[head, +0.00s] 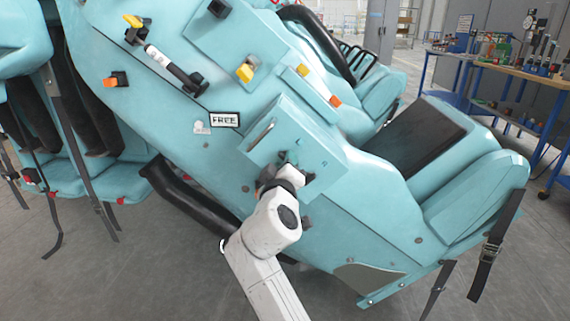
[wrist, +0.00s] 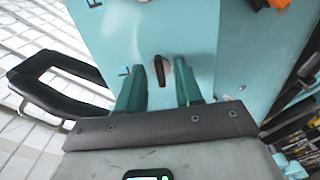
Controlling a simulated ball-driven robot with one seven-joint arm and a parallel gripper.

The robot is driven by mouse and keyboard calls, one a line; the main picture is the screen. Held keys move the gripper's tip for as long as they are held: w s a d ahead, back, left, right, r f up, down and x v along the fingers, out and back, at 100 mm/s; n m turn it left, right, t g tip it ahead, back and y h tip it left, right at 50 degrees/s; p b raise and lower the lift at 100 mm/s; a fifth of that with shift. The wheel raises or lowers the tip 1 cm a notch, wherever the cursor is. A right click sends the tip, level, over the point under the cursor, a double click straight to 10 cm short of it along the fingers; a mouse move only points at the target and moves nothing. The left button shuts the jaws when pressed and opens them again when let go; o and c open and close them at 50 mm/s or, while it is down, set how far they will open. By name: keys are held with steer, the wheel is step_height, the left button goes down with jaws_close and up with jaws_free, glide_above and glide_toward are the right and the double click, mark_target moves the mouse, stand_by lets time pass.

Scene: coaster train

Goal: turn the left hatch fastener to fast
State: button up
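The hatch (head: 318,150) is a pale teal panel on the side of the coaster train, with a metal bar handle (head: 262,134) and small dark letter marks. My gripper (head: 292,160) is in front of this panel, and its fingers hide part of it. In the wrist view my gripper (wrist: 158,78) has two green fingers standing apart. A dark, narrow fastener (wrist: 159,70) shows between them, pointing roughly up and down in the picture. A gap shows on both sides of it, so the fingers do not grip it. I cannot tell which of the hatch's fasteners it is.
A FREE sign (head: 225,119) is left of the hatch. Yellow, orange and black fittings, including a yellow one (head: 245,72), stick out from the train above it. A black padded bar (head: 188,198) lies below left. A workbench (head: 520,72) stands far right.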

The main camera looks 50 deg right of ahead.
steer(key=v, duration=1)
steer(key=shift+p, duration=0.45)
steer(key=shift+f, duration=0.1)
steer(key=s+a+f+g+y, duration=0.1)
steer(key=s+f+g+y, duration=0.15)
steer(key=s+f, duration=0.5)
steer(key=s+a+f+g+y, duration=0.15)
steer(key=s+f+y, duration=0.25)
steer(key=f, duration=0.7)
steer(key=s+a+f+g+y, duration=0.1)
steer(key=s+f+g+y, duration=0.2)
steer(key=s+f, duration=0.5)
steer(key=s+a+f+g+y, duration=0.4)
steer(key=s+a+f+y, duration=0.15)
steer(key=s, duration=0.35)
step_height(320, 180, up, 19)
steer(key=h+p, duration=0.1)
steer(key=p, duration=1.9)
steer(key=shift+w+a+t, duration=0.15)
steer(key=shift+w+t, duration=0.15)
steer(key=shift+w, duration=0.15)
steer(key=shift+f, duration=0.15)
